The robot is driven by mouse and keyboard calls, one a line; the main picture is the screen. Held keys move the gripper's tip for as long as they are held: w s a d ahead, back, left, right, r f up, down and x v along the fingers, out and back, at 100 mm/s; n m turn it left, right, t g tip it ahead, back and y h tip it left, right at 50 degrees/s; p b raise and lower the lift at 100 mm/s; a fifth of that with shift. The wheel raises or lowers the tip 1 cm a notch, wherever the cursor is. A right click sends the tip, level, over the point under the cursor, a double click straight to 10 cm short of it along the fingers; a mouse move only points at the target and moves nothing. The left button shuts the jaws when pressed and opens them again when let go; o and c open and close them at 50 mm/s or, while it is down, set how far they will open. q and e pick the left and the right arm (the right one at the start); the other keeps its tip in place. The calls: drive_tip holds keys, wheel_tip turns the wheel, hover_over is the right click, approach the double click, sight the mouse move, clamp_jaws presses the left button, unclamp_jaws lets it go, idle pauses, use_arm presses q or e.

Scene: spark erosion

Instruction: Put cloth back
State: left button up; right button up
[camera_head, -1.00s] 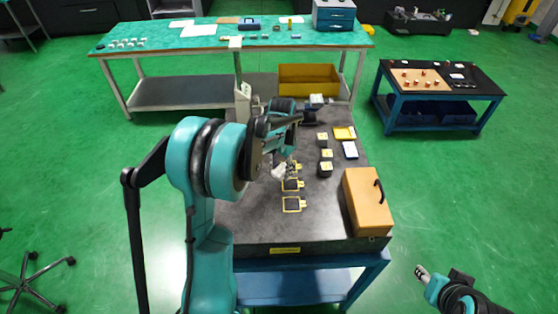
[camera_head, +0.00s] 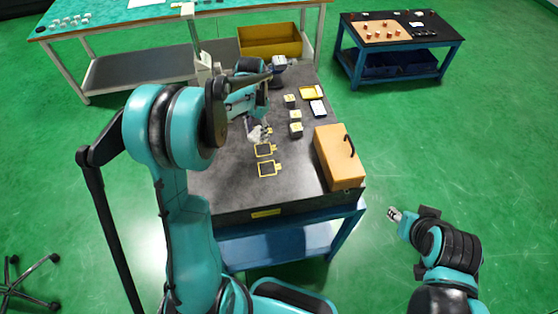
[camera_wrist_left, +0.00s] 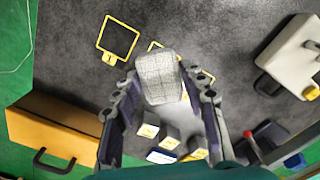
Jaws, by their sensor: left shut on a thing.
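My left gripper (camera_wrist_left: 160,105) is shut on a pale, bunched cloth (camera_wrist_left: 160,78), which is held between its fingers. In the head view the cloth (camera_head: 258,133) hangs at the left gripper (camera_head: 262,124), over the bench (camera_head: 230,185) at the far end of a row of yellow outlines. Two dark squares with yellow outlines, a nearer one (camera_head: 269,169) and a middle one (camera_head: 265,150), show clear of it. A third outline (camera_wrist_left: 207,76) is partly hidden by the cloth and fingers in the wrist view. My right gripper (camera_head: 394,214) is empty beyond the bench's right side; its finger opening is too small to judge.
An orange case (camera_head: 338,157) with a black handle stands at the bench's right edge. A grey machine vise (camera_wrist_left: 292,55) stands at the back.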

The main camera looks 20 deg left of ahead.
use_arm(q)
drive_tip(key=s+d+r+m+p, duration=0.1)
drive_tip(key=s+d+m, duration=0.25)
drive_tip(key=d, duration=0.55)
drive_tip(key=s+d+r+m+p, duration=0.15)
drive_tip(key=s+d, duration=0.25)
drive_tip(key=d, duration=0.5)
drive_tip(key=s+d+m, duration=0.3)
drive_tip(key=d+m, duration=0.1)
drive_tip(key=d, duration=0.6)
drive_tip(key=b, duration=0.1)
hover_over(296, 183)
wheel_tip(296, 183, down, 7)
drive_tip(key=shift+w+r, duration=0.1)
drive_tip(key=shift+w, duration=0.05)
wheel_tip(296, 183, down, 3)
drive_tip(key=shift+f+b, duration=0.1)
drive_tip(key=shift+b, duration=0.35)
drive_tip(key=shift+f, duration=0.35)
